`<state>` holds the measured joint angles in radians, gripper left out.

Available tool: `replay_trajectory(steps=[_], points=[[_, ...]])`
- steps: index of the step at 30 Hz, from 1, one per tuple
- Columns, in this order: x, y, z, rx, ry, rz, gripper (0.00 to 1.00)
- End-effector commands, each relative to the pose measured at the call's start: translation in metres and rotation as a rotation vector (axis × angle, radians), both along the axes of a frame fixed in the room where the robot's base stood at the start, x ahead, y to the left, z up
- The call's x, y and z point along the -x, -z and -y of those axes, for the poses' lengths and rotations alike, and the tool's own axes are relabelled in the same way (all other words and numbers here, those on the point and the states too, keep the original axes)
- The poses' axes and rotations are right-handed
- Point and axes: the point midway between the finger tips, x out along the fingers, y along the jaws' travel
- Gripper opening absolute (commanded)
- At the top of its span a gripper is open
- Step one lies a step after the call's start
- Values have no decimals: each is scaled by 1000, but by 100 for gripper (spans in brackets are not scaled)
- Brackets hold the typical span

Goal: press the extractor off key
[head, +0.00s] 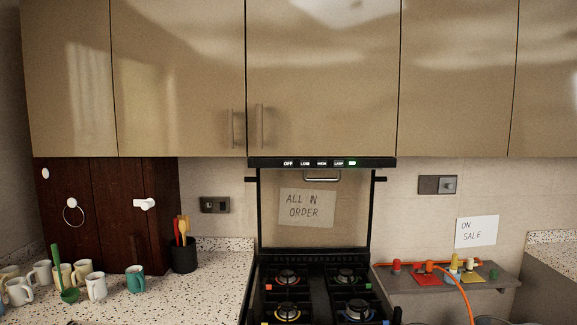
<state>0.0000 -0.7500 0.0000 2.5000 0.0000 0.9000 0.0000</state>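The extractor (376,162) is a thin black strip under the upper cabinets, above the stove. Its front edge carries a row of small white-lettered keys. The off key (288,163) is the leftmost, marked OFF. To its right are further keys that seem to read LOW, MEDIUM and LAMP, the lamp key (338,163) being the last with lettering. My gripper is not in view.
Below the extractor stands a gas stove (318,285) with lit burners. Mugs (96,286) and a black utensil pot (183,255) stand on the left counter. A grey shelf (500,275) with an orange hose (460,287) is at right. The space before the extractor looks clear.

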Motion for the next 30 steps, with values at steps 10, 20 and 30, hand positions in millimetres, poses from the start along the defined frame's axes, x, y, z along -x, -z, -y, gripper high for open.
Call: replay_trajectory(steps=[10,20,30], points=[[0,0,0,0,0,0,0],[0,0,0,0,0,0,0],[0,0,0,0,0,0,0]])
